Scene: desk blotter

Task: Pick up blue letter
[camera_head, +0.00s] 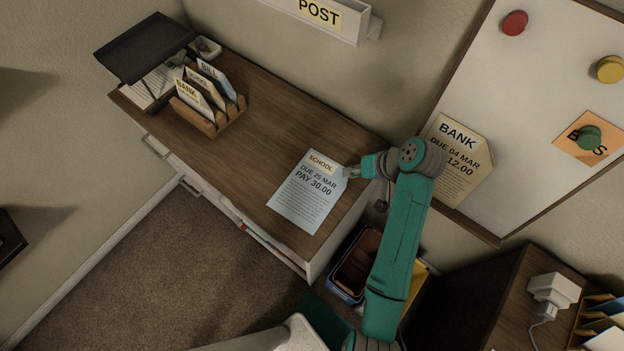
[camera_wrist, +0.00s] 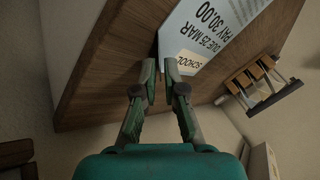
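The blue letter (camera_head: 305,198) is a pale blue sheet with a yellow SCHOOL label, due 25 MAR, pay 30.00. It lies on the wooden desk top near its right end. In the wrist view the letter (camera_wrist: 205,40) shows just beyond the fingertips, with its SCHOOL end nearest. My gripper (camera_head: 352,172) is at the letter's upper right corner. In the wrist view the two fingers of my gripper (camera_wrist: 160,75) are a small gap apart, with the letter's corner at the right fingertip. I cannot tell whether they touch it.
A wooden letter rack (camera_head: 208,112) with several letters and a dark tray (camera_head: 145,47) stand at the desk's far left. A whiteboard (camera_head: 520,100) with a BANK letter (camera_head: 455,165) is on the wall at right. Bins (camera_head: 358,265) stand beside the desk. The desk's middle (camera_head: 270,125) is clear.

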